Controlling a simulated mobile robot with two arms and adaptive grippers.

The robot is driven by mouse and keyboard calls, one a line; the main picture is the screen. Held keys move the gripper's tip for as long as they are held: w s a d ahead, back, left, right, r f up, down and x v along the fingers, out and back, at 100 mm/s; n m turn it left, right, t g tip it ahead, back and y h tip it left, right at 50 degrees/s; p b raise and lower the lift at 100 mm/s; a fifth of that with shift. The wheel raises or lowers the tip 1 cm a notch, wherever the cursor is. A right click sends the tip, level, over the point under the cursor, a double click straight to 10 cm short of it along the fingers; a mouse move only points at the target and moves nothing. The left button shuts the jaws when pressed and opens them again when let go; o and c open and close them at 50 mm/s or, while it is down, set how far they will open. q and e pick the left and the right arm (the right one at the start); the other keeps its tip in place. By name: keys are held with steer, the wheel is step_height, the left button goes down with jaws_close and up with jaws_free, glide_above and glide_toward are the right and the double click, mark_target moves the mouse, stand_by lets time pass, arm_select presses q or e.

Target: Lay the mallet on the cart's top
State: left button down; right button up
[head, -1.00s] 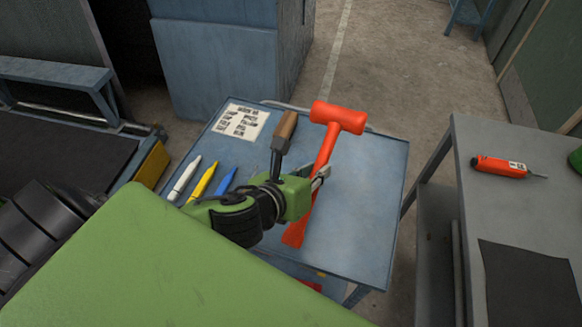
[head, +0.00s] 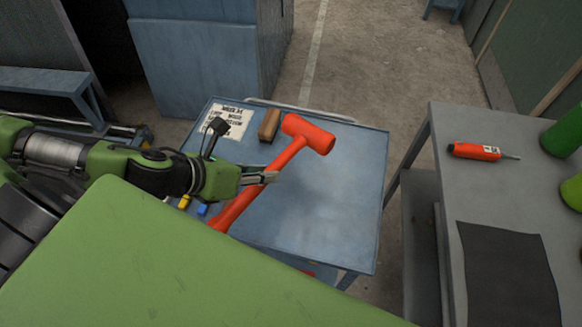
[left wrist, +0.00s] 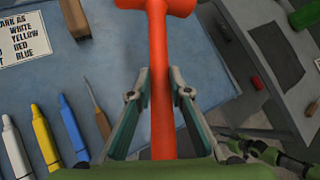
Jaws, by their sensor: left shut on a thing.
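The mallet (head: 262,175) is orange-red, with a barrel-shaped head pointing to the far side and a long handle slanting toward me. My left gripper (head: 268,178) is shut on its handle; the fingers (left wrist: 160,95) flank the handle in the left wrist view. The mallet (left wrist: 158,60) is over the blue cart top (head: 345,205); I cannot tell whether it touches it. My green body part hides the handle's near end and the cart's near left. At the lower right of the left wrist view my right gripper (left wrist: 232,145) seems to show, small and unclear.
Markers (left wrist: 42,140) and an awl (left wrist: 97,108) lie nearby. The cart's right half is clear. A grey table (head: 420,150) on the right holds an orange screwdriver (head: 475,151).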

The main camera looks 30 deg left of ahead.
mark_target(268, 168)
arm_select(q)
steer(key=w+b, duration=0.1)
steer(key=w+d+f+b, duration=0.1)
steer(key=b, duration=0.1)
steer(key=w+f+b, duration=0.1)
steer(key=w+b, duration=0.1)
steer(key=shift+d, duration=0.2)
steer(key=w, duration=0.1)
steer(key=w+d+f+p, duration=0.1)
steer(key=w, duration=0.2)
steer(key=shift+w+d+f, duration=0.2)
steer(key=shift+d, duration=0.1)
steer(key=x, duration=0.2)
steer(key=p+x, duration=0.1)
steer(key=a+x, duration=0.1)
steer(key=x, duration=0.1)
steer(key=shift+d+f, duration=0.15)
steer(key=shift+f, duration=0.45)
steer(key=shift+x, duration=0.85)
step_height(268, 168, down, 3)
steer(key=shift+p, duration=0.9)
steer(key=shift+f, duration=0.2)
